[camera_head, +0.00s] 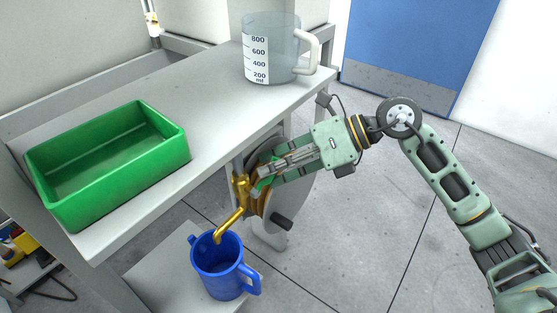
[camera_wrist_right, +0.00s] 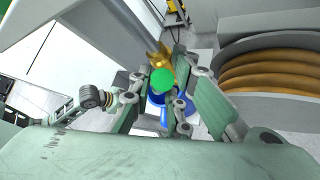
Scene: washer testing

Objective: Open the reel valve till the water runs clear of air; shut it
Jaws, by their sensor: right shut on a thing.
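The brass reel valve (camera_head: 241,190) sits at the bench's front edge, with its spout angled down over the blue jug (camera_head: 223,283). No stream of water can be made out at the spout. My right gripper (camera_head: 264,176) is shut on the valve's green knob (camera_wrist_right: 163,81), which is largely hidden by the fingers in the head view. The brass valve body (camera_wrist_right: 160,60) shows just beyond the knob in the right wrist view. The blue jug stands upright on a low shelf; its inside is too dark to read. My left gripper is not in view.
The hose reel (camera_wrist_right: 270,75) is close to my right gripper. A green tray (camera_head: 170,155) and a clear measuring jug (camera_head: 282,55) stand on the grey bench (camera_head: 210,120). The floor at right is clear up to a blue door (camera_head: 415,40).

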